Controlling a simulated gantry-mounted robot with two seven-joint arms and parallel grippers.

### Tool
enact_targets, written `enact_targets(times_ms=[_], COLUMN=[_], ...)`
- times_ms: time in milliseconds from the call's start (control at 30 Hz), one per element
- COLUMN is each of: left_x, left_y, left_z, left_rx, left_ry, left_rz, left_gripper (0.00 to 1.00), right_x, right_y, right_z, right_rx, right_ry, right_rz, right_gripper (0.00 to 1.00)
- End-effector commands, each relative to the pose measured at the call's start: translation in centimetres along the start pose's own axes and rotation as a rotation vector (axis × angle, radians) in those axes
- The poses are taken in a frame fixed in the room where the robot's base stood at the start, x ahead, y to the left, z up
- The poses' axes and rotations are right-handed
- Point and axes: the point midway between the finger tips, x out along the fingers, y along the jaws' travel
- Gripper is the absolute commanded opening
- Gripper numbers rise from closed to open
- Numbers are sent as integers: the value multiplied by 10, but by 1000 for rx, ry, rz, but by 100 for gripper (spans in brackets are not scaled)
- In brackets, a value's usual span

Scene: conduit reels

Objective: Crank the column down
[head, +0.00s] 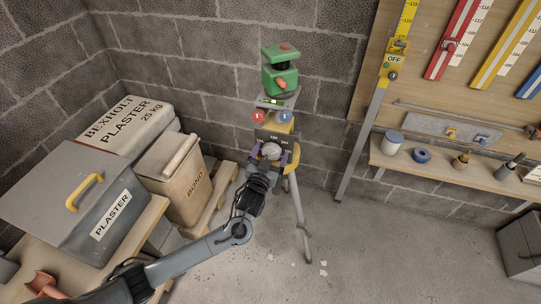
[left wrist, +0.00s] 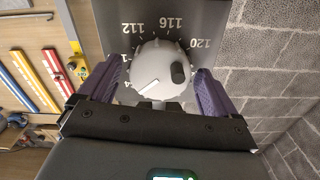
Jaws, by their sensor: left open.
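A yellow tripod (head: 293,167) with grey legs stands by the block wall, with a green instrument (head: 280,75) on top of its column. A round grey-white crank knob (head: 271,149) is on the tripod's front, below a dark scale plate (head: 278,136). In the left wrist view the knob (left wrist: 158,70) has a white pointer line and a dark oval grip. The dark plate (left wrist: 160,18) behind it carries 112, 116 and 120. My left gripper (head: 270,156) is open, with its purple fingers on either side of the knob; I cannot tell if they touch it. My right gripper is not in view.
At right are a tool board (head: 440,90), a shelf (head: 440,170) with small items and a leaning yellow-topped staff (head: 367,140). The floor at lower right is mostly clear.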

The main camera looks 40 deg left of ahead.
Motion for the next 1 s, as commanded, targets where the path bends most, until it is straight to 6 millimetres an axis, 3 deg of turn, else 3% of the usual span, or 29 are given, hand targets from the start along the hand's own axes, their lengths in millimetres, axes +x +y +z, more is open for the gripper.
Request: enact_targets(times_ms=[267,633,1000], left_x=[1,1,1], left_y=[0,0,0], left_z=[0,0,-2], left_rx=[0,0,-71], left_ry=[0,1,0], left_rz=[1,1,0], left_gripper=[92,36,36], right_x=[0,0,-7], right_y=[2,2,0], right_z=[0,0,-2], right_rx=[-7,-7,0], right_ry=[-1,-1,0], right_rz=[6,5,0], right_gripper=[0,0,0])
